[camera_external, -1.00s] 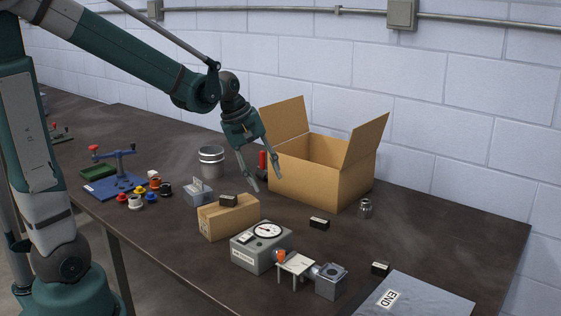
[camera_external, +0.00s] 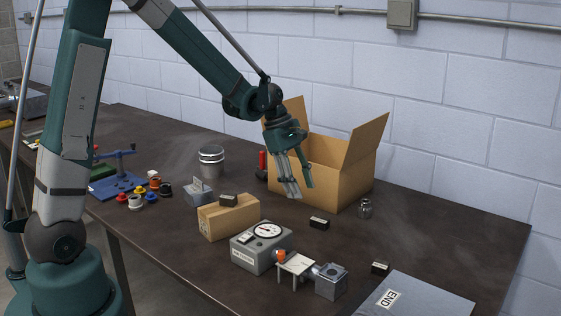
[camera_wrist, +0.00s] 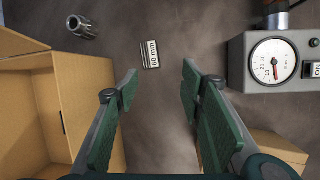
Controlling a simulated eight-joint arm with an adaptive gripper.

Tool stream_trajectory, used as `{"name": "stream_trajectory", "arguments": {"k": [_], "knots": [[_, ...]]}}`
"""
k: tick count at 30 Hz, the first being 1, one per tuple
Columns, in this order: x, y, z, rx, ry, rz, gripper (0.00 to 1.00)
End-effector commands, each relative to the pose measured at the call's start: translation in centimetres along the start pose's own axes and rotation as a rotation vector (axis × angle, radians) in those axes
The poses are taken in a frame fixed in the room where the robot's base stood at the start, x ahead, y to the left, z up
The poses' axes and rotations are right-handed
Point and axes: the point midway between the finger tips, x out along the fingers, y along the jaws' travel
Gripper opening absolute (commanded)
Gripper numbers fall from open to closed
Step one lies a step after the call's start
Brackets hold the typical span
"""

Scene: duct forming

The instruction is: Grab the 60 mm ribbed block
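The 60 mm ribbed block (camera_external: 319,223) is a small dark block lying on the table between the open carton and the gauge box. In the wrist view the block (camera_wrist: 150,54) shows a white "60 mm" label and dark ribs, just beyond my fingertips. My gripper (camera_external: 301,192) hangs above the table at the open carton's front, up and left of the block. In the wrist view my gripper (camera_wrist: 159,82) is open and empty, its green fingers spread apart. Nothing covers the block in either view.
An open carton (camera_external: 345,187) stands behind the block. A gauge box (camera_external: 250,256) is in front, beside a closed carton (camera_external: 215,223) bearing another small dark block (camera_external: 228,200). A third (camera_external: 380,268) lies near the "END" plate (camera_external: 425,303). Bare table surrounds the block.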

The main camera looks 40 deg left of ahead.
Motion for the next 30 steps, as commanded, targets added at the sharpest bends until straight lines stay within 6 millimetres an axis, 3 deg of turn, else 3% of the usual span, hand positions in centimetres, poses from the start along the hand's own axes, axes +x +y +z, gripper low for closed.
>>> {"name": "stream_trajectory", "arguments": {"k": [12, 30], "knots": [[4.1, 2.6, 0.1, -0.187, -0.043, -0.065, 0.39], [5.1, 2.8, 0.1, -0.211, -0.047, -0.074, 0.39]]}}
